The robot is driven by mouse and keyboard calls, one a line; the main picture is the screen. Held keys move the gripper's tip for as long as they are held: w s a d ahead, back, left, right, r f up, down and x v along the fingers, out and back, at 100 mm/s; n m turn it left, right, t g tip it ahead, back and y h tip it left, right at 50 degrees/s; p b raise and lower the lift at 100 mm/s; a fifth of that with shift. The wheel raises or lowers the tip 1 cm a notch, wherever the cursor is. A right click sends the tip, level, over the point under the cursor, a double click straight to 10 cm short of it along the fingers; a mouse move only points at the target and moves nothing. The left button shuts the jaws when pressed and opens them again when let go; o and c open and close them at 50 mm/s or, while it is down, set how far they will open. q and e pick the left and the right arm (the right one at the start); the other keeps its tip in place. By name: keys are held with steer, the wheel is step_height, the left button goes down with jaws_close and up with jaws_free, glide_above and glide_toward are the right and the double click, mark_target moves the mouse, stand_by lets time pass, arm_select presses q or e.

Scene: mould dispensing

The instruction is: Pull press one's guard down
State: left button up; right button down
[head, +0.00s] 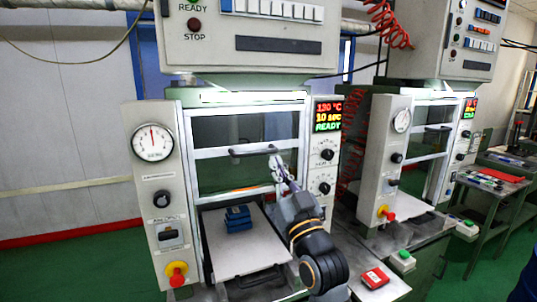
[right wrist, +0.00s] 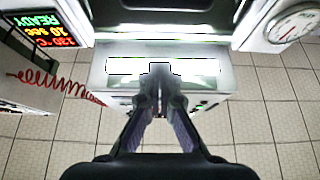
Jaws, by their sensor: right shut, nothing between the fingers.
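Press one stands in the middle of the head view. Its guard (head: 215,132) is a glazed, light metal frame in the press opening. In the right wrist view my right gripper (right wrist: 158,78) shows closed fingers before a pale, box-like part whose identity is unclear. My left gripper is not in view.
A blue block (head: 238,218) lies on the light plate (head: 222,255) in front of the press opening. A gauge (head: 152,142) and a lit display (head: 328,117) flank the guard. A second press (head: 402,160) stands to the right. A red box (head: 375,278) lies at lower right.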

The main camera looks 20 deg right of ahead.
steer(key=p+x, duration=0.5)
steer(key=x, duration=0.6)
steer(key=shift+f, duration=2.3)
step_height(320, 180, down, 27)
steer(key=b, duration=2.4)
